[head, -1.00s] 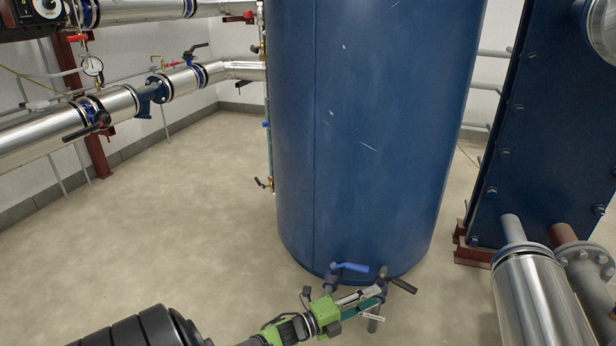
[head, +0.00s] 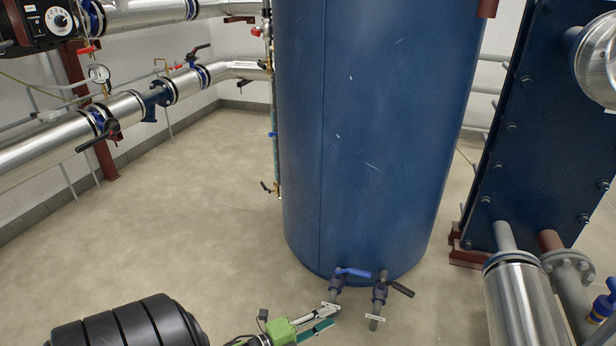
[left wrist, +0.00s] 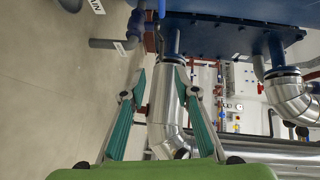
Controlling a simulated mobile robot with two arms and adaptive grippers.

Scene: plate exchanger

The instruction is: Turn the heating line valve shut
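Two small lever valves stick out at the foot of the blue tank (head: 375,150). One has a blue lever (head: 352,272) pointing right. The other has a black lever (head: 401,289) pointing right and slightly toward me. Each stub carries a white tag. One tag in the left wrist view, ending in "AIN" (left wrist: 97,5), is partly cut off. I cannot tell which valve is the heating line valve. My left gripper (head: 335,314) is open and empty, just below and left of the stubs. Its fingers stand apart in the left wrist view (left wrist: 160,78). My right gripper is not seen.
Silver insulated pipes (head: 125,105) with a black-levered valve (head: 99,136) run along the left wall. A dark blue plate exchanger (head: 545,130) stands at right, with a silver pipe (head: 515,300) before it. The floor (head: 170,220) left of the tank is clear.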

